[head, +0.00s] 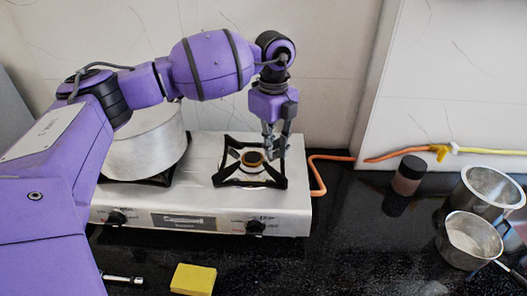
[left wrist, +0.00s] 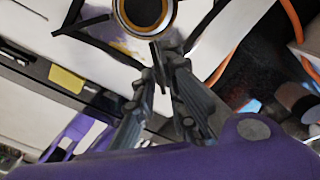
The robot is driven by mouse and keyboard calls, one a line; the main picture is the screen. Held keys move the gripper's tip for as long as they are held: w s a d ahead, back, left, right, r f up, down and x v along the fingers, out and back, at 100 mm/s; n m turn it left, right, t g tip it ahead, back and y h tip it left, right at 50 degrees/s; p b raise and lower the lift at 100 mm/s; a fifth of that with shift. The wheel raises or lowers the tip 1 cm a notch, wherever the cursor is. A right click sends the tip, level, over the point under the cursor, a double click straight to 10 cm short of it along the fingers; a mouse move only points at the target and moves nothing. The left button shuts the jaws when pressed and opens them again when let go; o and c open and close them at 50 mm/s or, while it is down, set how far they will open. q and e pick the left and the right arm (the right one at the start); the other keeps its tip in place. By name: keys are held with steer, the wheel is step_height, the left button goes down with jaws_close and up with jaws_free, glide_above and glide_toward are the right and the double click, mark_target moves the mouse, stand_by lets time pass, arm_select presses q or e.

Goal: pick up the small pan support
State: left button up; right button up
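The small pan support (head: 222,180) is a black, open square frame with inward prongs. It sits around the right burner on the silver gas stove (head: 190,208). My left gripper (head: 277,154) points down at the support's right rear side. In the left wrist view the two fingertips (left wrist: 162,66) come close together beside the burner ring, with a dark piece, perhaps a prong, between them. Whether they grip it is unclear. Parts of the support (left wrist: 82,26) show there, with its near bar partly hidden by the fingers. My right gripper is not in view.
A large metal pot (head: 146,148) stands on the left burner, behind my left arm. An orange hose (head: 330,157) runs from behind the stove to the right. A dark-lidded jar (head: 409,176) and metal pans (head: 470,240) stand on the right counter. A yellow sponge (head: 193,279) lies in front.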

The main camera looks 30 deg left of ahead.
mark_target(271, 168)
arm_select(q)
steer(key=shift+a+f, duration=0.15)
steer(key=shift+f, duration=0.3)
steer(key=f, duration=0.1)
steer(key=s+f, duration=0.1)
steer(key=shift+s+f, duration=0.1)
steer(key=shift+f, duration=0.25)
steer(key=f, duration=0.2)
steer(key=shift+w+d+f+p, duration=0.2)
steer(key=shift+f+p, duration=0.1)
steer(key=shift+f, duration=0.4)
jaws_close()
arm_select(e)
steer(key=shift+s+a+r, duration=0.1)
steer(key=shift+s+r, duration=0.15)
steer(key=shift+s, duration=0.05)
arm_select(q)
steer(key=shift+r, duration=0.1)
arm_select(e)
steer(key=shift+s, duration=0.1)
arm_select(q)
steer(key=shift+r, duration=0.1)
